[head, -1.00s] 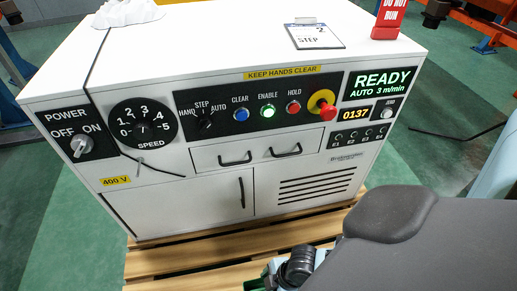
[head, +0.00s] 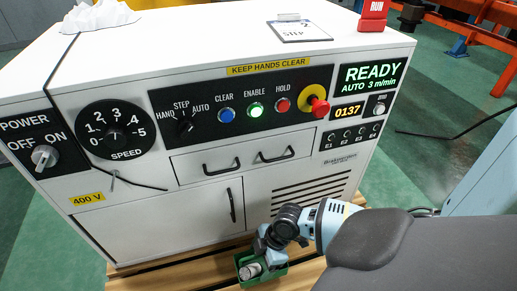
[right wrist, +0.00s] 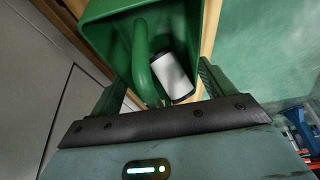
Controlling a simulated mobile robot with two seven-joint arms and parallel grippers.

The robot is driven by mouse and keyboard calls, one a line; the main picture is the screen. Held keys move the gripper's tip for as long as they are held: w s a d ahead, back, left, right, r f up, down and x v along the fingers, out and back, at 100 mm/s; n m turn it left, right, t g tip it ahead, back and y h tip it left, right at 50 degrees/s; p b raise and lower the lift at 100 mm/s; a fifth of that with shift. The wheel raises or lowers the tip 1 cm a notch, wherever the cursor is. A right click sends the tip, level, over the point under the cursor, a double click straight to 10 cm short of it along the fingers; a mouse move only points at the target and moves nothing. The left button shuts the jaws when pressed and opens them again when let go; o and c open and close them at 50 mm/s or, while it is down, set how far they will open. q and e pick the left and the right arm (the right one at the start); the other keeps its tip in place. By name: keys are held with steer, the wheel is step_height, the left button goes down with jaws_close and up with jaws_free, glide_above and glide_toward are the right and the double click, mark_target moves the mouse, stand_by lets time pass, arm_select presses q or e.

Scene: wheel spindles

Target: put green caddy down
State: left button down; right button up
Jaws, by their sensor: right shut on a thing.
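The green caddy (head: 275,275) is at the bottom middle of the head view, in front of the white cabinet and above the wooden slats. In the right wrist view the caddy (right wrist: 108,32) shows its open top and a curved green handle (right wrist: 140,58). A white cylinder (right wrist: 172,76) lies inside it and also shows in the head view (head: 250,271). My right gripper (head: 264,250) is shut on the caddy, with its fingers either side of the handle. I cannot tell whether the caddy touches the slats. My left gripper is not in view.
The white cabinet (head: 150,220) with its control panel stands close beyond the caddy. Wooden slats (head: 185,272) run along its foot. A clipboard (head: 298,31) and a red sign block (head: 373,14) are on its top. Green floor (head: 35,230) is clear at left.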

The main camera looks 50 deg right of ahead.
mark_target(260, 260)
steer(key=shift+w+d+b, duration=0.35)
steer(key=shift+w+d, duration=0.1)
steer(key=shift+w, duration=0.1)
steer(key=shift+f+b, duration=1.05)
steer(key=shift+f, duration=0.7)
steer(key=shift+f, duration=0.1)
steer(key=o, duration=1)
steer(key=shift+c, duration=0.2)
steer(key=p+v, duration=0.5)
steer(key=v, duration=0.7)
steer(key=shift+p, duration=0.3)
